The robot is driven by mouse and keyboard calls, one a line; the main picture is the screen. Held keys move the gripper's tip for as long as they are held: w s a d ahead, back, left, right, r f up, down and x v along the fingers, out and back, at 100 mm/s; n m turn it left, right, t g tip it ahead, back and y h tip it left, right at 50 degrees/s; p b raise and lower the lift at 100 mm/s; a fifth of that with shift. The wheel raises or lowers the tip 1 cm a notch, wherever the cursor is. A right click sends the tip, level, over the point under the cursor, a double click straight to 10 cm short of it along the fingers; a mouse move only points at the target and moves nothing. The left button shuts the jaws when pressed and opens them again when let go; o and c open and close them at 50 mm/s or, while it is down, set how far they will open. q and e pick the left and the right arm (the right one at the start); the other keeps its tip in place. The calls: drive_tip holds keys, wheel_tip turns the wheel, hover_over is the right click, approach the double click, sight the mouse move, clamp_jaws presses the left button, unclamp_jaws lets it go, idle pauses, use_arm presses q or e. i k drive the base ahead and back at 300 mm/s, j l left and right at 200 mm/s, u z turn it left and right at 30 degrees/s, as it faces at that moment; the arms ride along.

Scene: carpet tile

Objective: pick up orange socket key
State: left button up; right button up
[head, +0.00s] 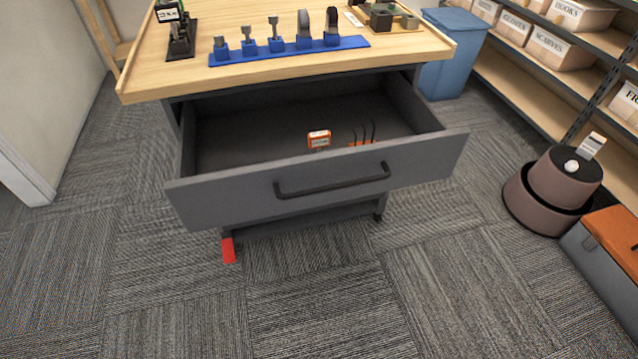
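The grey drawer (240,178) under the workbench is pulled open. Inside it, near its front panel, stands an orange item with a white face (319,139). To its right is a low orange piece with several thin dark upright prongs (363,137), partly hidden by the drawer front. I cannot tell which of these is the orange socket key. Neither of my grippers shows in the head view.
The wooden benchtop (200,80) above holds a blue rack (290,52) with several grey-blue tools. A blue bin (452,55) and loaded shelves stand right. A round brown container (548,190) and a grey-orange box (605,250) stand front right. Carpet before the drawer is mostly clear.

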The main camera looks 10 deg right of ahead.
sight(317, 140)
drive_tip(key=i+l+z, duration=0.2)
drive_tip(key=i+l, duration=0.2)
drive_tip(key=l, duration=0.2)
drive_tip(key=i+l+z, duration=0.25)
drive_tip(key=i+l, duration=0.25)
